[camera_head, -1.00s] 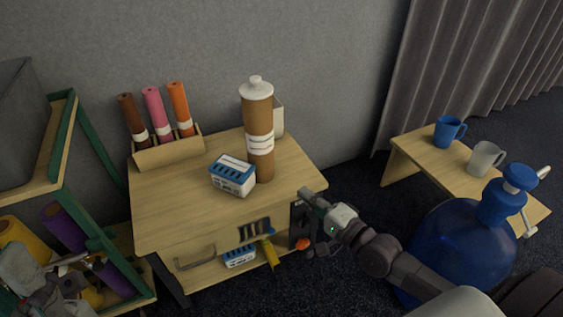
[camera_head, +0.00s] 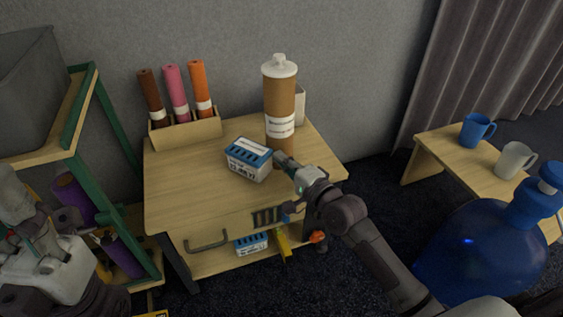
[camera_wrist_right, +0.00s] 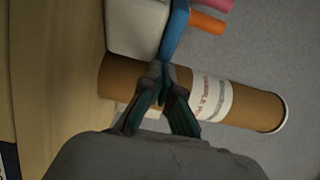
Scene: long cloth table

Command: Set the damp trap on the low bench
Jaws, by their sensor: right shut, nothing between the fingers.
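The damp trap, seemingly the white box with a blue slotted top (camera_head: 248,160), stands upright on the wooden cabinet top (camera_head: 190,190). Its white body (camera_wrist_right: 136,28) and blue top show at the upper edge of the right wrist view. My right gripper (camera_head: 283,160) is shut and empty, its fingertips (camera_wrist_right: 160,72) close beside the box; I cannot tell whether they touch it. The low bench (camera_head: 455,160) stands at the right. Part of my left arm shows at the left edge, and its jaws (camera_head: 35,245) are not clear.
A brown tube with a white cap (camera_head: 280,95) stands just behind the box. Coloured rolls sit in a wooden holder (camera_head: 190,132). A similar blue-white box (camera_head: 251,243) is on the lower shelf. A blue mug (camera_head: 476,130) and a grey mug (camera_head: 513,160) occupy the bench. A blue bottle (camera_head: 480,245) stands in front.

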